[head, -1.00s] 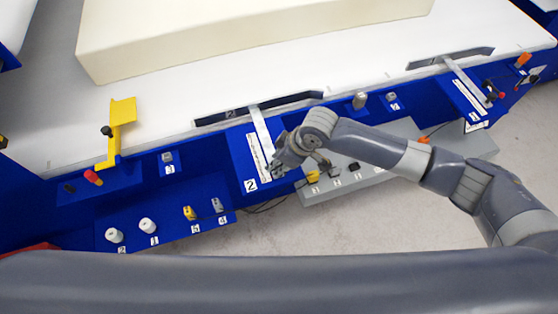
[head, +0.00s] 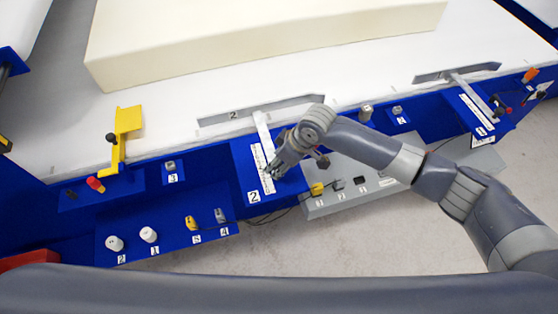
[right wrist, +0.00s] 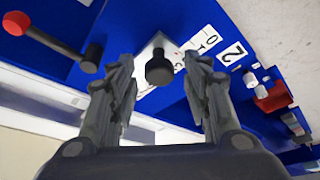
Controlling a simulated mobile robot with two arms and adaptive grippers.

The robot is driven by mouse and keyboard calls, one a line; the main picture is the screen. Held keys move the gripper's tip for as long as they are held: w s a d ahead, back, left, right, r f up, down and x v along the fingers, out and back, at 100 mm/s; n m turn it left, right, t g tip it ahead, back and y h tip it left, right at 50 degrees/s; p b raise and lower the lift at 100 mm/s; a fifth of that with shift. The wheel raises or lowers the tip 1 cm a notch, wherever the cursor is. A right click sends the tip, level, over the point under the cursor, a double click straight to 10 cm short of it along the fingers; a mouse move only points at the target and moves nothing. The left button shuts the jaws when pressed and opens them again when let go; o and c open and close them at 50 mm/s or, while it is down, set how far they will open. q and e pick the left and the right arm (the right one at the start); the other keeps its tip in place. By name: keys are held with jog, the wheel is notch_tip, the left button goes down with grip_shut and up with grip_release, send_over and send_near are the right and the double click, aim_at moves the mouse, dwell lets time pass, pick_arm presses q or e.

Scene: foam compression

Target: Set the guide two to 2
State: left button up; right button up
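Guide two is a long grey plate (head: 250,112) marked 2, lying along the white table's front edge. Its pale metal bar (head: 263,131) runs forward over a white scale (head: 258,163) on a blue panel labelled 2 (head: 254,197). My right gripper (head: 273,170) is over the bar's front end and hides it there. In the right wrist view my gripper (right wrist: 160,95) has its two fingers apart, with the black knob (right wrist: 159,68) between and just beyond them. Scale digits (right wrist: 205,42) are partly visible. The bar's exact reading cannot be told. My left gripper is not in view.
A big cream foam block (head: 250,40) lies on the white table (head: 160,110). A yellow lever (head: 128,122), red knob (head: 96,184) and blue switch panel (head: 170,215) are at left. A grey control box (head: 330,205) is beneath my right arm. A second guide (head: 455,74) is at right.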

jog(key=shift+r, duration=0.1)
jog(key=v, duration=1.2)
